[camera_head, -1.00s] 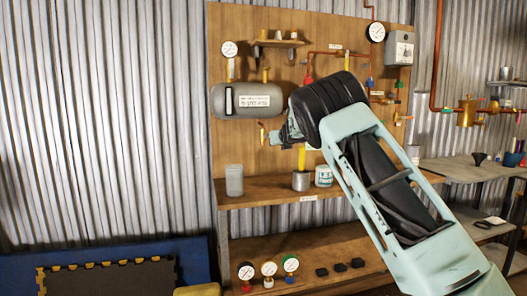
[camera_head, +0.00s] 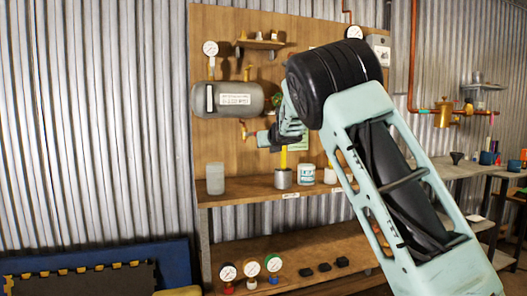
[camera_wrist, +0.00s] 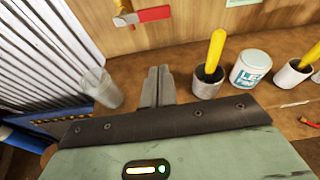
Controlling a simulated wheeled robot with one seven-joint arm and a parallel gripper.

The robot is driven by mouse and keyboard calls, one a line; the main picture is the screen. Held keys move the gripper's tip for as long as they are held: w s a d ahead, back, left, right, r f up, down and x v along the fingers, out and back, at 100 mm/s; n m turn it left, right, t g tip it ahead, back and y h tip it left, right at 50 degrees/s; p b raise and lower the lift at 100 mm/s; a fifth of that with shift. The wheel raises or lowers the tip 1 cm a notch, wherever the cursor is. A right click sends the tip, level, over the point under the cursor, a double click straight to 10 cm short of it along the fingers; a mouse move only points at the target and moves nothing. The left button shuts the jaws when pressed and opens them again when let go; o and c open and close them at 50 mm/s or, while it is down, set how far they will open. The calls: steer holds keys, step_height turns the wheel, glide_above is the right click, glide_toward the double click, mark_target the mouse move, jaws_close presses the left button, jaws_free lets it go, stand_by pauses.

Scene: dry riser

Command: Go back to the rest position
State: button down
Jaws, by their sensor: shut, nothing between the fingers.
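My gripper (camera_head: 264,140) is in front of the wooden backboard (camera_head: 235,165), just below and to the right of the grey tank (camera_head: 228,99). In the wrist view my gripper (camera_wrist: 158,82) has its fingers together and holds nothing. It is above the shelf, between a clear jar (camera_wrist: 101,87) on the left and a dark-rimmed grey cup (camera_wrist: 207,82) with a yellow handle on the right. My arm crosses the right half of the head view and hides part of the board.
The upper shelf (camera_head: 240,189) also carries a white labelled tub (camera_head: 307,174). Several gauges and black blocks (camera_head: 324,267) stand on the lower shelf. A red-handled valve (camera_wrist: 150,15) is on the board. A side bench (camera_head: 465,168) stands at right. Corrugated wall is at left.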

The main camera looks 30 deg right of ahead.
steer(key=shift+s+a+r, duration=0.15)
steer(key=shift+s, duration=0.4)
